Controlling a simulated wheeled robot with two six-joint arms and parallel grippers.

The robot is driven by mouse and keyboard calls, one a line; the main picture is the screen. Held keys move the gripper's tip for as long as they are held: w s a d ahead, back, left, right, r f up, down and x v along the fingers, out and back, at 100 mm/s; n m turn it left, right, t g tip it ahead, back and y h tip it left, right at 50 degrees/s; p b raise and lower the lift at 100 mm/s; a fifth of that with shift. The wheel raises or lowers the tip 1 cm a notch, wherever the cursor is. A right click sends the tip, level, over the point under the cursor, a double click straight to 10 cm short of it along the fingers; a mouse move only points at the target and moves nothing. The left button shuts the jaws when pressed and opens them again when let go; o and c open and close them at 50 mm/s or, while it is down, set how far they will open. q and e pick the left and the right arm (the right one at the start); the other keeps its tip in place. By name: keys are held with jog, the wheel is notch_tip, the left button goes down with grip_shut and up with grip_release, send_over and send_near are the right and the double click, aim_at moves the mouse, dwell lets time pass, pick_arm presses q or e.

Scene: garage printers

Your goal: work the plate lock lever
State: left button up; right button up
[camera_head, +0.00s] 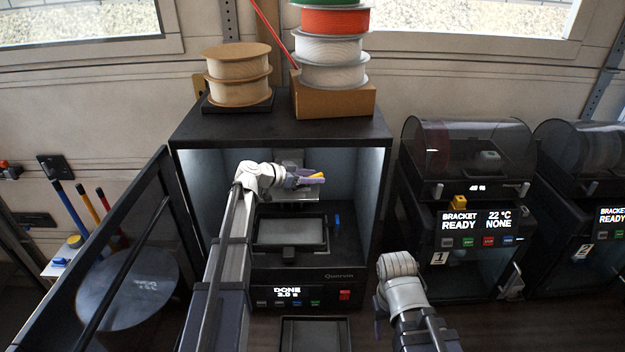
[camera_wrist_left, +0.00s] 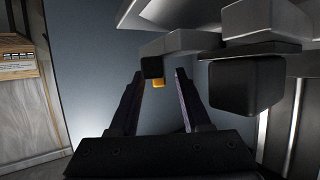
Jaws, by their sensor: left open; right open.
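The open printer (camera_head: 375,140) in the middle has a lit chamber with a dark-framed plate bed (camera_head: 290,246). A small yellow lever-like piece (camera_head: 316,176) shows at my left gripper (camera_head: 305,178), high in the chamber. In the left wrist view, the yellow piece (camera_wrist_left: 158,83) shows beyond and between the open fingers of the left gripper (camera_wrist_left: 160,75), below a black block (camera_wrist_left: 152,67). I cannot tell whether the fingers touch it. A small blue piece (camera_head: 337,220) stands right of the bed. My right gripper (camera_head: 379,318) is low in front of the printer, mostly hidden by its wrist.
The printer's dark door (camera_head: 125,250) stands open at the left, beside my left arm. Spools (camera_head: 335,48) stand on top. The front panel reads DONE (camera_head: 287,290). Closed printers (camera_head: 475,225) stand at the right. A dark tray (camera_head: 315,335) lies in front.

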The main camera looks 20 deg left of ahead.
pick_arm(q)
jog(key=shift+w, duration=0.1)
grip_shut()
dwell(0.3)
